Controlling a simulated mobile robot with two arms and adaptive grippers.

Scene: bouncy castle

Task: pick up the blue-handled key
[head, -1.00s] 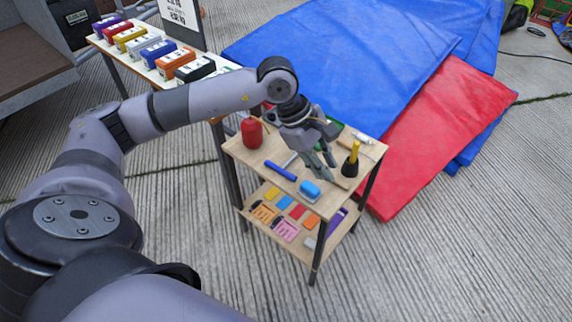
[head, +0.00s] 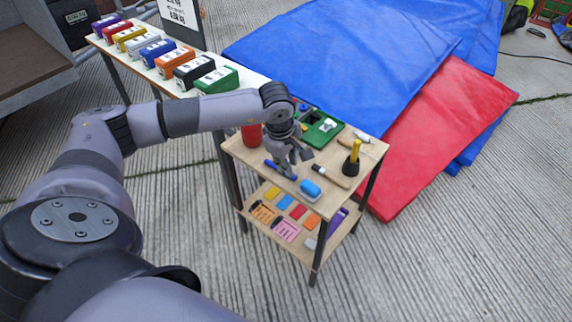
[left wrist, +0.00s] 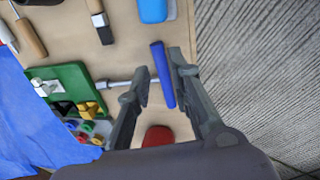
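The blue-handled key (head: 287,174) lies on the top board of a small wooden cart (head: 335,184). In the left wrist view its blue bar handle (left wrist: 161,68) stands nearly vertical in the picture, with a thin metal shaft (left wrist: 117,83) running to the left. My left gripper (head: 290,161) points down over the handle. In the left wrist view the fingers (left wrist: 158,82) are open, one on each side of the handle, and gaps show. The left finger hides part of the shaft. My right gripper is not in view.
A blue-and-white block (head: 310,188) sits close to the key's handle. A red container (head: 251,135), green tray (head: 322,129), wooden-handled brush (head: 331,176) and black-and-yellow tool (head: 351,160) share the board. The lower shelf (head: 300,247) holds coloured cards.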

